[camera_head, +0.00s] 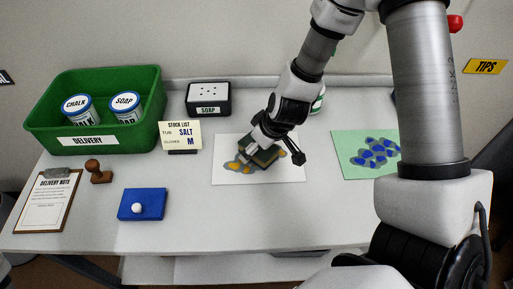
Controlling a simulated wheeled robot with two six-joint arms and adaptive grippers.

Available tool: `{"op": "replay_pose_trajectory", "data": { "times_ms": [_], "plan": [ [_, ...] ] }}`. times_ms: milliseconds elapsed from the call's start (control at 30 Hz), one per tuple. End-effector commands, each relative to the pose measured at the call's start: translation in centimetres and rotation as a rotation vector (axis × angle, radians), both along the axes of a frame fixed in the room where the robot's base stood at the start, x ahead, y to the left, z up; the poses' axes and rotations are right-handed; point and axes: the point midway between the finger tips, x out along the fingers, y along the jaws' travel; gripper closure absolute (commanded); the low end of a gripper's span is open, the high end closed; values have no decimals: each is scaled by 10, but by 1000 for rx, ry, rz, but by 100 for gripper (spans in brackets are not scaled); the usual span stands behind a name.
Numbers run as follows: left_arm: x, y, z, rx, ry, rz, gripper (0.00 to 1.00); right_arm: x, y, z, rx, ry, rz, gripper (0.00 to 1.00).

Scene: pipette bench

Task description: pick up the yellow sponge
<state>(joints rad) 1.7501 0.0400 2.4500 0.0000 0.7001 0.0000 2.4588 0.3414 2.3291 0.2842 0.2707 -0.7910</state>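No clearly yellow sponge shows. A dark olive block (263,156), possibly the sponge with its face in shade, sits at a white sheet (285,174) with yellow and grey blotches. My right gripper (272,148) is at this block from above, with fingers around or against its top. The gripper hides part of the block, and I cannot tell whether the fingers grip it or whether it touches the sheet. My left gripper is not in view.
A green delivery bin (95,110) with two tubs, a soap box (208,98) and a stock card (180,136) stand behind and left. A stamp (97,172), clipboard (48,201) and blue block (142,204) lie at left. A green sheet (350,160) lies right.

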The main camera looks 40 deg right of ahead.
Motion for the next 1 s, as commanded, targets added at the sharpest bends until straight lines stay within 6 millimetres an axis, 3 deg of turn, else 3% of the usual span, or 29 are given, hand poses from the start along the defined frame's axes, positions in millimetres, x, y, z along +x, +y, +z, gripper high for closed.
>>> {"op": "replay_pose_trajectory", "data": {
  "times_ms": [233, 267, 433, 533, 567, 800, 1000],
  "plan": [
    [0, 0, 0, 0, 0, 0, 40, 0, 0, -1, 0, 0, 0, 8],
    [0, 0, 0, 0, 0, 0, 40, 0, 0, -1, 0, 0, 0, 12],
    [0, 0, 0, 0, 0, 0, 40, 0, 0, -1, 0, 0, -1, 72],
    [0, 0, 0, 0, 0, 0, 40, 0, 0, -1, 0, 0, -1, 72],
    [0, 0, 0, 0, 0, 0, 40, 0, 0, -1, 0, 0, -1, 77],
    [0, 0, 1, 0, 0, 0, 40, 0, 0, 1, -1, 0, -1, 77],
    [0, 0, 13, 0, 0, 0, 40, 0, 0, 20, 0, -1, -2, 77]
  ]
}}
